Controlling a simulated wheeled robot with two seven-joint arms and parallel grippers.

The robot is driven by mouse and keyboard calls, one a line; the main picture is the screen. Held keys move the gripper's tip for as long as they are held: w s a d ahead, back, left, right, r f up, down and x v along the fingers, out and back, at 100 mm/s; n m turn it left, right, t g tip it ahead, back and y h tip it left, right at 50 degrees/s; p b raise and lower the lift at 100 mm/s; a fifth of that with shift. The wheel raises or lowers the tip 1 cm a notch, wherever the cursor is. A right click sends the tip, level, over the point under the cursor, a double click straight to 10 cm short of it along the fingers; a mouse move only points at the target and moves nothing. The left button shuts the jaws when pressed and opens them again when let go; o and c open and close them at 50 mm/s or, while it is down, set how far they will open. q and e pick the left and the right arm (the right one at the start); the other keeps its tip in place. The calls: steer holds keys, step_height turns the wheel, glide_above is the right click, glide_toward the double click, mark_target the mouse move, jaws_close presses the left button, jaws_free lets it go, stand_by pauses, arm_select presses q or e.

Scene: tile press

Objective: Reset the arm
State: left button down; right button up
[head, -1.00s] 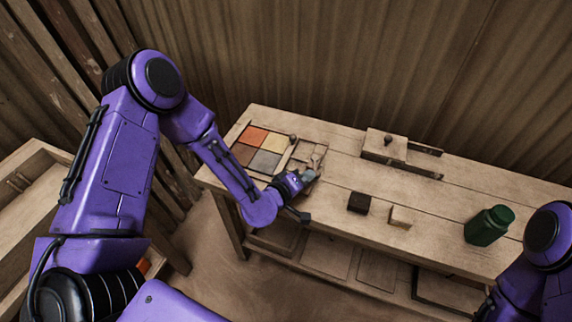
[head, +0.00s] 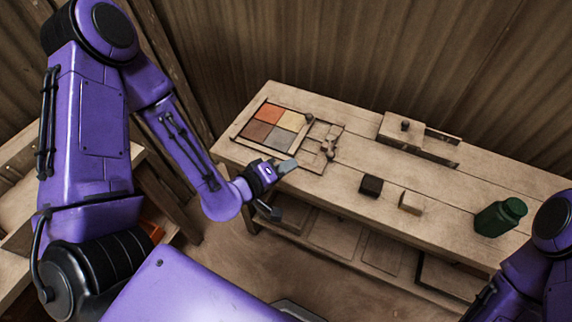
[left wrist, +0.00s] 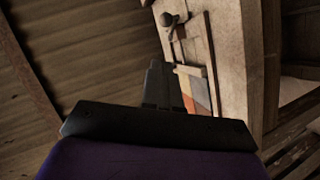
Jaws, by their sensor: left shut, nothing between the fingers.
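My left arm comes in from the left, and my left gripper (head: 286,166) is shut and empty near the front edge of the workbench. It is just in front of the wooden tile frame (head: 312,166). In the left wrist view the shut fingers (left wrist: 162,85) point up past the bench edge, with the coloured tiles (left wrist: 196,92) beyond. My right arm (head: 545,250) shows at the lower right; its gripper is out of view.
A wooden box (head: 400,132) with a knob is behind.

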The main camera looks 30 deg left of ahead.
arm_select(q)
steer(key=shift+s+a, duration=0.1)
steer(key=shift+s, duration=0.1)
stand_by(0.4)
steer(key=s+a+f+g+y+b, duration=0.1)
steer(key=s+a+f+g+y, duration=0.15)
steer(key=f, duration=0.25)
steer(key=s+a+f+m+g+y+b, duration=0.1)
steer(key=s+a+f+g, duration=0.1)
steer(key=s+a+f, duration=0.3)
steer(key=s+f+g+y+b, duration=0.1)
steer(key=s+f+g+y, duration=0.1)
steer(key=f, duration=0.4)
steer(key=s+a+f+m+g+y+b, duration=0.2)
steer(key=s+a+f+g, duration=0.1)
steer(key=s+f, duration=0.6)
steer(key=s, duration=0.3)
steer(key=shift+m+g, duration=0.3)
steer(key=shift+g, duration=0.05)
steer(key=shift+y, duration=0.25)
